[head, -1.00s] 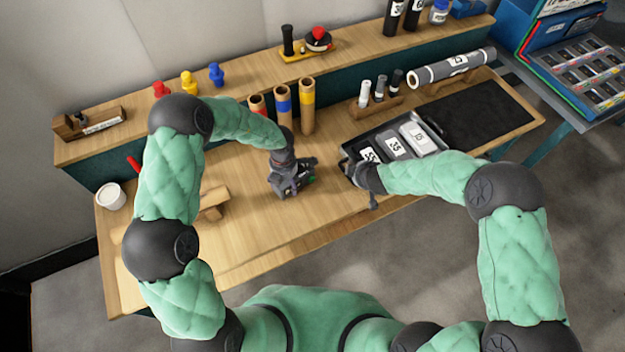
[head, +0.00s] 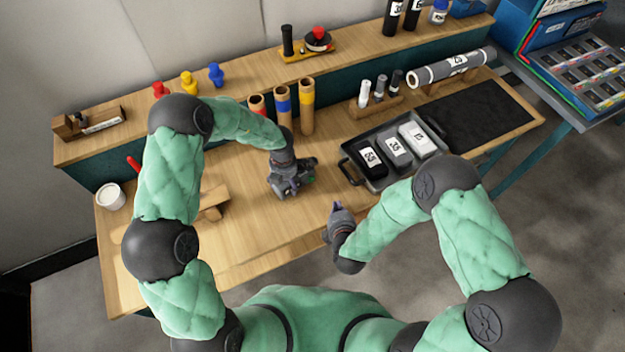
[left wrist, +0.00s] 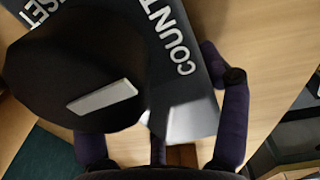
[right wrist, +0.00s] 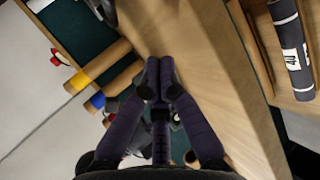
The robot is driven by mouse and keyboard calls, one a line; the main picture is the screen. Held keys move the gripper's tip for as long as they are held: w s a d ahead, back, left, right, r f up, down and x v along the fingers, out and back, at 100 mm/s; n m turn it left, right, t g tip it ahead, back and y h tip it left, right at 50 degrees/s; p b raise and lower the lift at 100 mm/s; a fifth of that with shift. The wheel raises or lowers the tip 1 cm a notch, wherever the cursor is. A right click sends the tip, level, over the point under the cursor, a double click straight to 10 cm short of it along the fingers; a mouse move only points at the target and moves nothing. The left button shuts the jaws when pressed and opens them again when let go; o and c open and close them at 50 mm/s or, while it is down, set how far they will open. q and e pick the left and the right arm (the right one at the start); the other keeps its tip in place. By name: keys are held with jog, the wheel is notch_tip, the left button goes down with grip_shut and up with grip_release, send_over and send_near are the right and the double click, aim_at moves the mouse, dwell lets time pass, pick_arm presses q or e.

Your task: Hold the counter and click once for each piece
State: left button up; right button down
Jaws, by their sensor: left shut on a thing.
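The counter (left wrist: 195,95) is a dark grey body lettered COUNT and RESET, with a large black round part carrying a pale bar. My left gripper (head: 290,186) is shut on it above the middle of the bench; in the head view the counter is mostly hidden by the gripper. A dark tray (head: 350,172) to the right holds a black piece (head: 371,161), a grey piece (head: 396,150) and a white piece (head: 419,138), each with a number label. My right gripper (head: 337,208) is shut and empty in front of the tray, apart from it; its fingertips meet in the right wrist view (right wrist: 160,68).
Upright tubes with coloured bands (head: 283,110) stand behind my left gripper. A black mat (head: 480,115) is at the right. A white cup (head: 110,195) stands far left.

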jog(key=shift+a, duration=0.1)
dwell(0.3)
jog(key=shift+w+a, duration=2.95)
jog(key=shift+w, duration=0.2)
jog(key=shift+w+a, duration=0.3)
jog(key=shift+w+a, duration=0.3)
jog(key=shift+w, duration=0.05)
dwell(0.4)
jog(key=shift+s+d, duration=0.6)
jog(key=shift+s, duration=0.05)
jog(key=shift+d, duration=0.1)
jog(key=shift+s+d, duration=1.65)
jog(key=shift+s, duration=0.15)
